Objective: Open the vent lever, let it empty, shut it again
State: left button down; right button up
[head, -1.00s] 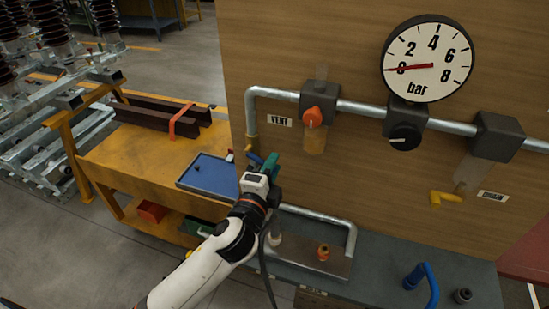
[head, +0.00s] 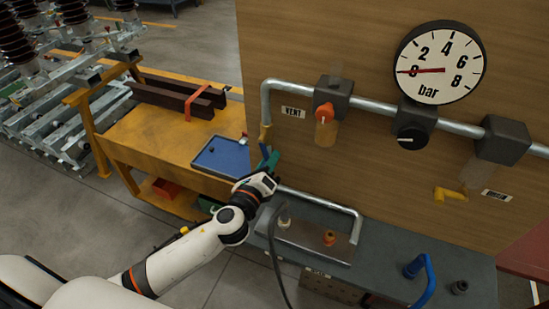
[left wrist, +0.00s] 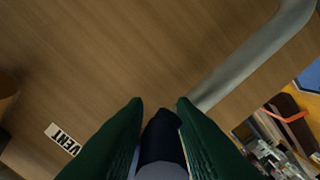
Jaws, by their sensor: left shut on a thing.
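The vent lever shows as a small blue handle (head: 264,151) below the brass fitting (head: 265,133) at the lower end of the bent pipe, left of the VENT label (head: 293,112). My left gripper (head: 270,161), with green fingers, is shut on this handle. In the left wrist view, a dark blue handle (left wrist: 161,138) stands between the green fingers, and the VENT label (left wrist: 63,139) is at the lower left. The fingers partly hide the lever. The gauge (head: 439,62) has its red needle at 0 bar. My right gripper is out of view.
A metal pipe (head: 380,105) runs along the wooden panel, with an orange knob (head: 324,111) and a black knob (head: 410,137). A yellow handle (head: 450,194) is at the right. A blue tray (head: 222,156) lies on the yellow bench. A blue hook-shaped handle (head: 427,275) stands on the grey shelf.

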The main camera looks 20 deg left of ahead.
pick_arm(q)
jog(key=shift+a+f+m, duration=0.15)
jog(key=shift+a+m, duration=0.35)
jog(key=shift+a, duration=0.05)
jog(key=c, duration=1.5)
grip_release()
jog(key=shift+a, duration=0.1)
jog(key=shift+c, duration=0.2)
jog(key=shift+o, duration=0.9)
jog(key=shift+a, duration=0.2)
jog(key=shift+d, duration=0.25)
jog(key=s+b, duration=0.3)
jog(key=s, duration=0.9)
jog(key=shift+a, duration=0.25)
